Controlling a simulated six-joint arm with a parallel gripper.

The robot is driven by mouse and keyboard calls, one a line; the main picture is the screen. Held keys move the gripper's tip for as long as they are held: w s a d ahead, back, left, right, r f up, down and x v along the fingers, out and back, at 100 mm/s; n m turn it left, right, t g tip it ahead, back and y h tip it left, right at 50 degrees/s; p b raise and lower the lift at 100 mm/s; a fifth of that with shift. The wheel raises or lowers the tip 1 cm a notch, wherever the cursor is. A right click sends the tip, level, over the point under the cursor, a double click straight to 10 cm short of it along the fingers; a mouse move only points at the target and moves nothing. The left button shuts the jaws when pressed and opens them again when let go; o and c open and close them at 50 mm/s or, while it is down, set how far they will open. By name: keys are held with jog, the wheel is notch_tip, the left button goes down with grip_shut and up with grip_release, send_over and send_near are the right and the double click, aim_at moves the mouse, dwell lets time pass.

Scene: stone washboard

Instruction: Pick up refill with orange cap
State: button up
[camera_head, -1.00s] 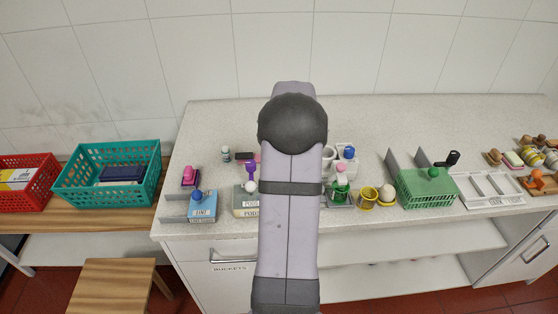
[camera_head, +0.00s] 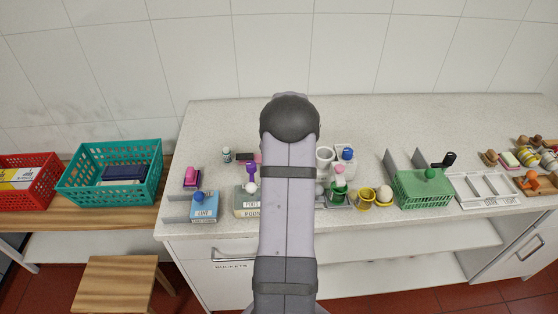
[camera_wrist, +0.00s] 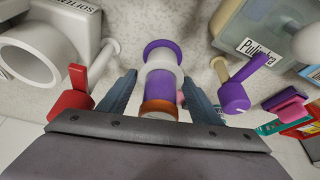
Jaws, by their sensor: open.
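The refill (camera_wrist: 160,80) shows in the middle of the wrist view. It has a purple, partly see-through body, a white collar, a purple far end and an orange cap (camera_wrist: 158,107) at its near end. My gripper (camera_wrist: 161,84) is open, with one dark finger on each side of the refill. Small gaps seem to show between the fingers and the refill, so I cannot see contact. My gripper's base hides what lies just below the orange cap. In the head view my arm hides the refill and my gripper.
A red-handled item (camera_wrist: 72,98) stands close by the left finger, a purple-handled one (camera_wrist: 236,94) by the right finger. A white ring-mouthed container (camera_wrist: 28,58) and a labelled box (camera_wrist: 262,38) flank them. The green basket (camera_head: 420,190) stands right on the counter (camera_head: 400,116), whose back strip is clear.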

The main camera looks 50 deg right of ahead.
jog(key=shift+x, duration=0.95)
jog(key=c, duration=0.8)
jog(key=shift+r, duration=0.1)
notch_tip(320, 180, up, 10)
jog(key=b, duration=0.2)
jog(key=shift+b, duration=0.4)
notch_tip(320, 180, up, 3)
jog(key=w+d+m+g+h+p, duration=0.1)
jog(key=w+m+p, duration=0.2)
jog(key=m, duration=0.1)
jog(key=s+d+r+m+g+h+p, duration=0.15)
jog(key=s+d+m+g+p, duration=0.3)
jog(key=s+d+m, duration=0.5)
jog(key=s+m, duration=0.1)
jog(key=s, duration=0.1)
jog(key=s+d+f+m, duration=0.1)
jog(key=m, duration=0.1)
jog(key=s+m+y+p, duration=0.1)
jog(key=s, duration=0.1)
jog(key=shift+s+d+f+m+g, duration=0.25)
jog(key=shift+s+f+g, duration=0.1)
